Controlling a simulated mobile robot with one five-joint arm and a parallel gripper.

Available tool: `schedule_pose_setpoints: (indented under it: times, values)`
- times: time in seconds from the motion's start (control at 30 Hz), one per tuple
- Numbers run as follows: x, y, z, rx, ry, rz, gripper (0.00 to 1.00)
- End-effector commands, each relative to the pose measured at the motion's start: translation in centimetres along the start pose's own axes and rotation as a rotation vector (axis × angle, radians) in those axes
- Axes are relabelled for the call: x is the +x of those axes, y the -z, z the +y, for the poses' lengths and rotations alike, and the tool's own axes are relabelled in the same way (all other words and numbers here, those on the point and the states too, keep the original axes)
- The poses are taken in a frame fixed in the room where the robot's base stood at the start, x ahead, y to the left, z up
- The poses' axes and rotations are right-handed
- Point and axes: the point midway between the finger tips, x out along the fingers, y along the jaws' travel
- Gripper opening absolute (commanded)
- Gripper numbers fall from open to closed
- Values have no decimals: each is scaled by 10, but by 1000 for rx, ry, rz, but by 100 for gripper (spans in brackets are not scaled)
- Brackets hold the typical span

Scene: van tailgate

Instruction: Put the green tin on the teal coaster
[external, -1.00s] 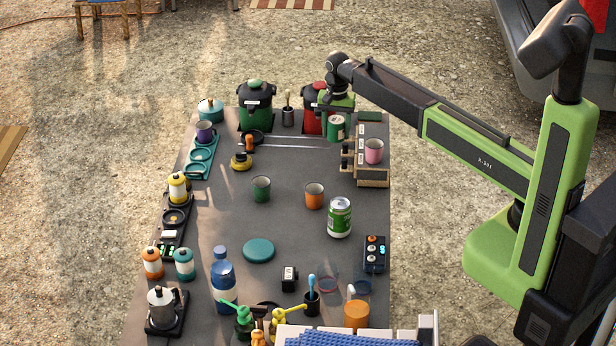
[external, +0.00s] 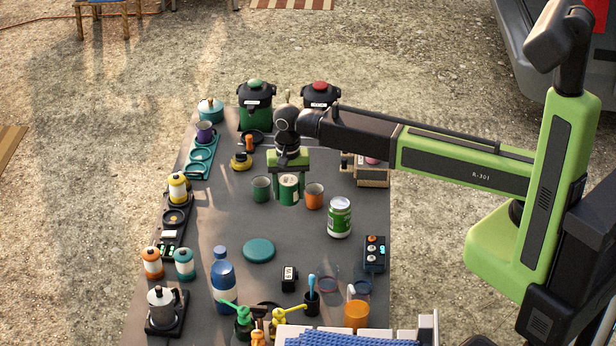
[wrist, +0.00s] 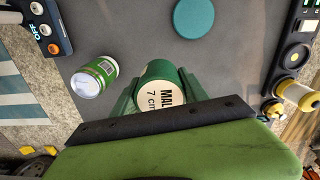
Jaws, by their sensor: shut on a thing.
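The green tin (external: 289,190) with a cream label is between the fingers of my gripper (external: 288,183), which is shut on it. In the wrist view the tin (wrist: 160,82) shows its cream face with printed lettering, between the green fingers of my gripper (wrist: 160,95). The teal coaster (external: 259,250) is a flat round disc on the dark table, nearer the camera and a little left of the tin. The coaster also shows at the top of the wrist view (wrist: 194,17). Nothing lies on it.
A green cup (external: 261,189) stands just left of the tin and an orange cup (external: 314,196) just right. A green-and-white can (external: 339,218) stands right of the coaster. A blue bottle (external: 222,275) and a small black box (external: 289,279) stand nearer the camera. Table around the coaster is clear.

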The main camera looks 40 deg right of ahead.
Motion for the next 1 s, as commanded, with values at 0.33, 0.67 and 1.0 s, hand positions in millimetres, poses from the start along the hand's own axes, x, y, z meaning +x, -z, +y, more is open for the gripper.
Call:
schedule_pose_setpoints:
  times: [0.33, 0.67, 1.0]
  values:
    - [39, -30, -42, -6, 0, 0, 6]
    - [72, -71, -91, -2, 0, 0, 6]
    - [96, -72, -92, -1, 0, 0, 6]
